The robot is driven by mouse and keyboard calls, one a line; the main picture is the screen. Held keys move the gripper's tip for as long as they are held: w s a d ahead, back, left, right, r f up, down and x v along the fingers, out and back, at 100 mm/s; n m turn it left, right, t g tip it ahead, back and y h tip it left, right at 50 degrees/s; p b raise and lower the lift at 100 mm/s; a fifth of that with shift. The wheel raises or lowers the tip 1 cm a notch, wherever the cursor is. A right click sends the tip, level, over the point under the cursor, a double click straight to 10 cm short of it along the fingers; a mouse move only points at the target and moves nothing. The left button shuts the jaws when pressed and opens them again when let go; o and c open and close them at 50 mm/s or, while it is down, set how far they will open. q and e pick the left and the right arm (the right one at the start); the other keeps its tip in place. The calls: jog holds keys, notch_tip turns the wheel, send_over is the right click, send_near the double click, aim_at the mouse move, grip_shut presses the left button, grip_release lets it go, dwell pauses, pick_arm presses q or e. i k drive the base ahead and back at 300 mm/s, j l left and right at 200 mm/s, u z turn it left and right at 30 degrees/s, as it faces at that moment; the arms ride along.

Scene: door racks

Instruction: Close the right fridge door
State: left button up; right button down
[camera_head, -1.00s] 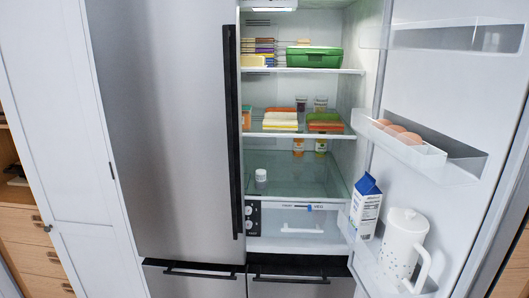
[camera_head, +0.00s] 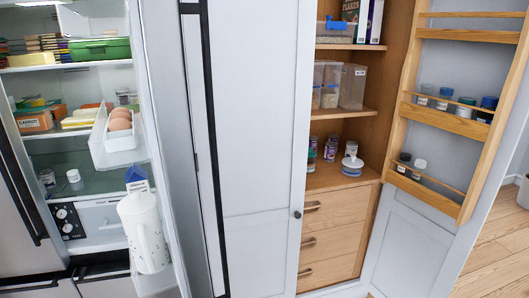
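The right fridge door (camera_head: 180,130) stands open and is seen nearly edge-on left of the middle. Its inner side faces left and carries an egg shelf (camera_head: 122,152) with eggs (camera_head: 120,120). A lower shelf holds a white pitcher (camera_head: 143,232) and a blue-and-white carton (camera_head: 137,178), partly hidden by the pitcher. The fridge interior (camera_head: 80,155) shows behind at left. The left fridge door (camera_head: 18,200) is at the left edge with its dark vertical handle. Neither of my grippers is in view.
A white cabinet door (camera_head: 255,140) is right of the fridge door. An open pantry with wooden shelves (camera_head: 345,110) and drawers (camera_head: 330,225) is further right. Its open door with wooden racks (camera_head: 440,115) juts out at right. Bare wooden floor (camera_head: 490,250) shows at lower right.

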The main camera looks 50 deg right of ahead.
aim_at(154, 31)
jog(key=k+l, duration=0.2)
jog(key=l, duration=0.2)
jog(key=k+l, duration=0.15)
jog(key=l, duration=0.25)
jog(key=k+l, duration=0.2)
jog(key=l, duration=0.2)
jog(key=k+l, duration=0.2)
jog(key=l, duration=0.15)
jog(key=l+z, duration=0.2)
jog(key=i+l+z, duration=0.25)
jog(key=k+l, duration=0.1)
